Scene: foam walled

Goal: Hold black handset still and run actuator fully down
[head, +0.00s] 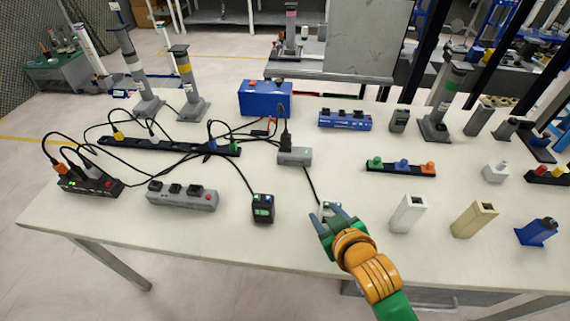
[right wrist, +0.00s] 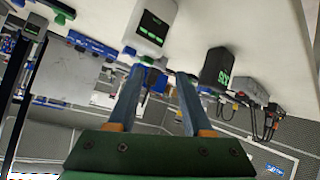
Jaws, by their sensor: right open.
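The black handset (head: 263,207) stands on the white table, left of my right gripper. It also shows in the right wrist view (right wrist: 214,68), its green display lit, beyond the fingertips. My right gripper (head: 327,210) is open, with nothing seen between its fingers (right wrist: 162,74). Several lifting columns stand on the table: one grey-banded (head: 138,70), one yellow-banded (head: 187,85), one green-banded (head: 441,100). I cannot tell which one the black handset drives. My left gripper is out of view.
A grey box with a black plug (head: 294,156) stands behind the handset. A grey power strip (head: 182,196) lies to its left, and cables tangle behind. White (head: 407,214) and beige (head: 474,219) blocks stand right of my gripper. The table front is clear between handset and strip.

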